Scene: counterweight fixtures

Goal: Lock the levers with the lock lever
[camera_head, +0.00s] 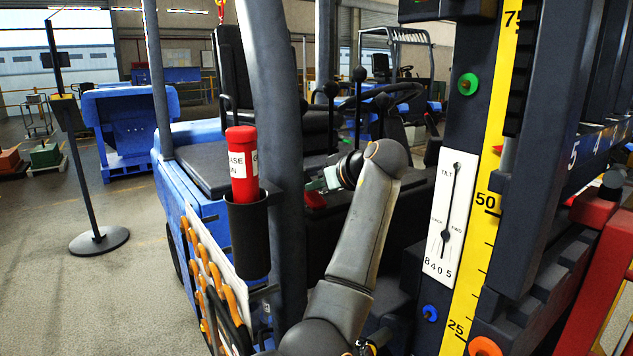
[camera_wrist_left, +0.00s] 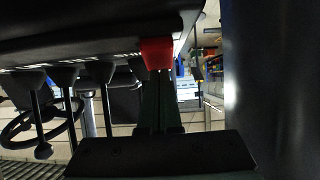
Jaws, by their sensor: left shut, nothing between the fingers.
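A small red block (camera_head: 314,200), which looks like the lock lever, sits beside the forklift seat. The red block also shows in the left wrist view (camera_wrist_left: 157,53), right at the ends of the fingers. My left gripper (camera_head: 320,184) reaches into the cab, partly hidden by its own wrist. Its greenish fingers (camera_wrist_left: 160,110) are shut with nothing between them; I cannot tell whether they touch the red block. Several dark levers (camera_wrist_left: 64,78) with broad knobs stand in a row left of the fingers in the wrist view. Black-knobbed levers (camera_head: 359,75) rise near the steering wheel (camera_head: 405,92). My right gripper is not in view.
A grey cab post (camera_head: 275,100) with a red canister (camera_head: 241,165) in a black holder stands left of my arm. The dark mast (camera_head: 460,120) with a yellow scale (camera_head: 487,200) and white tilt plate (camera_head: 449,215) stands to the right. Open floor lies at left.

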